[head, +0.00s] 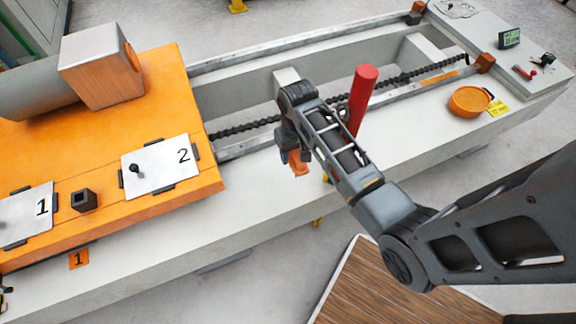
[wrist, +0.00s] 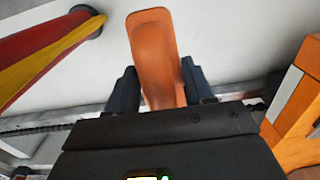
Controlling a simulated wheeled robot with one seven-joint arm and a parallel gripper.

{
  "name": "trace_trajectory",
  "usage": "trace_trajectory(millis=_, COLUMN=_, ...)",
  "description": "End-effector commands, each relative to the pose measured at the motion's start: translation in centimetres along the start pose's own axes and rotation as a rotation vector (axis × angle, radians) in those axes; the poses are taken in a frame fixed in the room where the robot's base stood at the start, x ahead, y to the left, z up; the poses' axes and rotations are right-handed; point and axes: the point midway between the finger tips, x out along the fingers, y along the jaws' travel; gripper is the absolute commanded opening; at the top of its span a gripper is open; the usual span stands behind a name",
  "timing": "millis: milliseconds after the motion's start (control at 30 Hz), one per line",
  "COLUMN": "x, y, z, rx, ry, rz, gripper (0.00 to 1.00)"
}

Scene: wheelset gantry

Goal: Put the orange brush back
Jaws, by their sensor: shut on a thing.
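My gripper (head: 292,150) is shut on the orange brush (head: 299,166), above the pale bench beside the rail. In the wrist view the brush (wrist: 155,55) is a long, rounded orange piece between the two dark fingers (wrist: 160,90), pointing away from the gripper. Its bristles cannot be made out. In the head view my gripper and arm hide most of it.
A red post (head: 362,98) stands close to my arm, right of the gripper. The orange carriage (head: 150,100) with plates 1 and 2 is at left. A round orange dish (head: 469,101) and a yellow label (head: 498,108) lie on the bench at right.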

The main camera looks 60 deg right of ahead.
Motion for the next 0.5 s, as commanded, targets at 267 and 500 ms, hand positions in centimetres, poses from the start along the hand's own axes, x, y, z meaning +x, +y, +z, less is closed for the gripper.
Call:
trace_trajectory(millis=267, x=4.3, y=0.4, z=0.0, rx=0.009, ry=-0.002, rz=0.0, gripper=0.24)
trace_trajectory(millis=500, x=6.5, y=0.4, z=0.0, rx=0.009, ry=-0.001, rz=0.0, gripper=0.24)
